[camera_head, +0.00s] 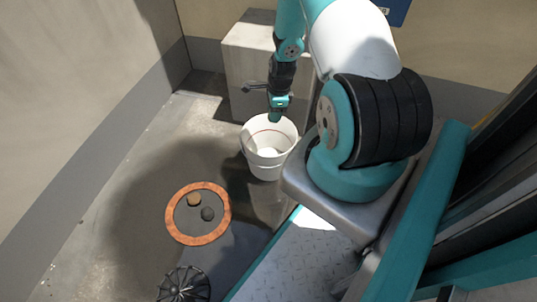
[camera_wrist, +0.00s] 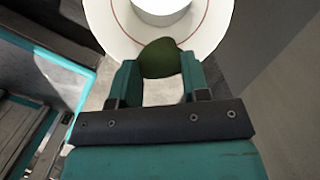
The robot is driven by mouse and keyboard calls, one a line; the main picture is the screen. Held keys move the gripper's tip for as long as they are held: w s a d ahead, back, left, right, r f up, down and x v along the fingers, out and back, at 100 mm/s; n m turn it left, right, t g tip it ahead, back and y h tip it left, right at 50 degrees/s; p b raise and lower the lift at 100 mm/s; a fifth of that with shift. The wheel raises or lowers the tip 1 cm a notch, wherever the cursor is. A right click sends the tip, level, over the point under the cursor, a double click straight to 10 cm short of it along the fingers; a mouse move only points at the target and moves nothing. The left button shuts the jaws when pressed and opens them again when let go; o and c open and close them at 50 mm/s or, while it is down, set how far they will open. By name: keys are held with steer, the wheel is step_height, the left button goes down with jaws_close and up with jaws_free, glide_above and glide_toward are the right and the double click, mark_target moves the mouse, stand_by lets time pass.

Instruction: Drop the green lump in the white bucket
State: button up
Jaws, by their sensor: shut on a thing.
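The green lump (camera_wrist: 160,58) is dark green and rounded, held between the fingertips of my gripper (camera_wrist: 158,75) in the wrist view. My gripper also shows in the head view (camera_head: 277,113), pointing down above the white bucket (camera_head: 268,168). The bucket stands upright on the floor and has a thin red line inside. In the wrist view its rim (camera_wrist: 108,25) lies beyond the lump. The lump looks to be over the near part of the bucket's opening. Something white and round sits inside the bucket.
A black ribbed object (camera_head: 184,284) is at the bottom. A pale box (camera_head: 245,62) stands behind the bucket. Floor at left is clear.

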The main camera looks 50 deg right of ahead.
step_height(320, 180, down, 2)
steer(key=shift+f+b, duration=0.25)
steer(key=shift+b, duration=0.5)
steer(key=shift+r, duration=0.1)
steer(key=o, duration=1)
steer(key=shift+r, duration=0.1)
steer(key=r+p, duration=0.2)
steer(key=r, duration=0.3)
steer(key=s+d+r+p, duration=0.1)
steer(key=r+p, duration=0.2)
steer(key=r, duration=0.3)
steer(key=r+p, duration=0.2)
steer(key=r, duration=0.4)
steer(key=shift+s+d, duration=0.2)
steer(key=shift+d, duration=0.05)
